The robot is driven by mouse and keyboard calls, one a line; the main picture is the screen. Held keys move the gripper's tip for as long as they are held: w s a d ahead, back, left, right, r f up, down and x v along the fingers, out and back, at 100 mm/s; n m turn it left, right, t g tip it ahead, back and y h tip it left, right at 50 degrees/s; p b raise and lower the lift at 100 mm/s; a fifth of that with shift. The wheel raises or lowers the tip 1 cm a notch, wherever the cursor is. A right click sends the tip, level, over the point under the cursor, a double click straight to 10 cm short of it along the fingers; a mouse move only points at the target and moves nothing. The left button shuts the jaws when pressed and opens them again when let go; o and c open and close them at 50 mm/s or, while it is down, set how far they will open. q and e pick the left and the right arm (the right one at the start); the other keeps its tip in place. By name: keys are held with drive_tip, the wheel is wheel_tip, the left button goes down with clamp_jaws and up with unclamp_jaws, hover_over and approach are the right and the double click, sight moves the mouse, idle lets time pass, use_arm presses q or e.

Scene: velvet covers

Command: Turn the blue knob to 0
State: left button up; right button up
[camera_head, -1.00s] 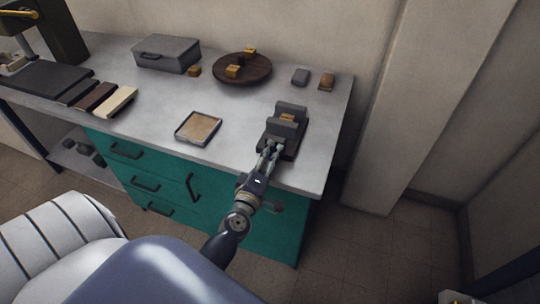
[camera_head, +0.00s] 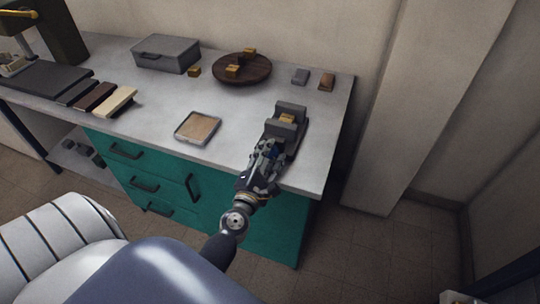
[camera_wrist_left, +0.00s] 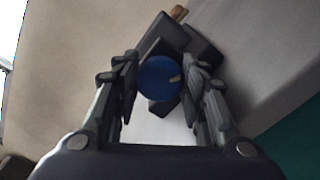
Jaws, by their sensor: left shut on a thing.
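The blue knob (camera_wrist_left: 158,80) is a round disc with a pale mark near its right edge, seen in the left wrist view. It sits on the front of a dark grey vise-like device (camera_head: 287,118) near the right end of the workbench. A small wooden block (camera_head: 287,119) sits between the device's jaws. My left gripper (camera_wrist_left: 160,84) is shut on the knob, one finger on each side of it. In the head view the same gripper (camera_head: 270,154) covers most of the knob. No "0" or scale can be read. My right gripper is not in view.
On the grey workbench (camera_head: 230,135) lie a shallow tray (camera_head: 178,131), a lidded grey box (camera_head: 165,54), a dark round board (camera_head: 242,75) with small blocks, and two small blocks at the back right. Green drawers (camera_head: 160,183) are below. A wall column (camera_head: 385,130) stands to the right.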

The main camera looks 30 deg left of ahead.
use_arm(q)
drive_tip(key=shift+n, duration=0.6)
drive_tip(key=o, duration=1.1)
drive_tip(key=v, duration=1.2)
drive_tip(key=shift+f, duration=0.1)
